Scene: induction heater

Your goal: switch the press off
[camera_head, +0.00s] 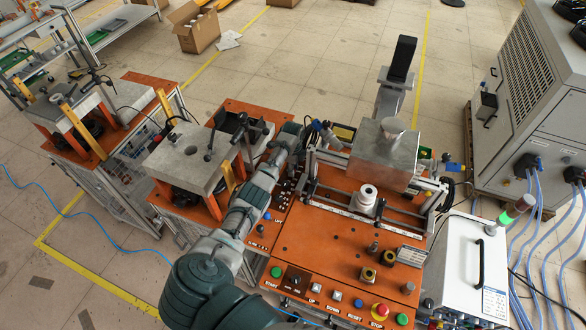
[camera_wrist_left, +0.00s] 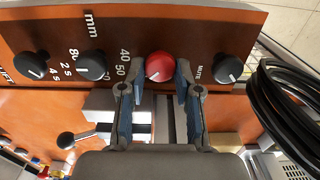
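A round red knob (camera_wrist_left: 159,66) with a white mark sits on the orange control panel (camera_wrist_left: 205,30) in the left wrist view. My left gripper (camera_wrist_left: 160,82) has its two blue-padded fingers apart, one on each side of the red knob. I cannot tell whether the pads touch it. In the head view my left arm reaches up from the bottom, with the left gripper (camera_head: 322,130) at the back of the orange machine; its fingers are hard to make out there. The red knob cannot be made out in the head view. My right gripper is not in view.
Black knobs (camera_wrist_left: 92,65) and (camera_wrist_left: 228,68) flank the red one. Black cables (camera_wrist_left: 285,105) hang at the right. In the head view, a metal block (camera_head: 384,160) stands right of my gripper. A red stop button (camera_head: 380,310) is at the machine's front.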

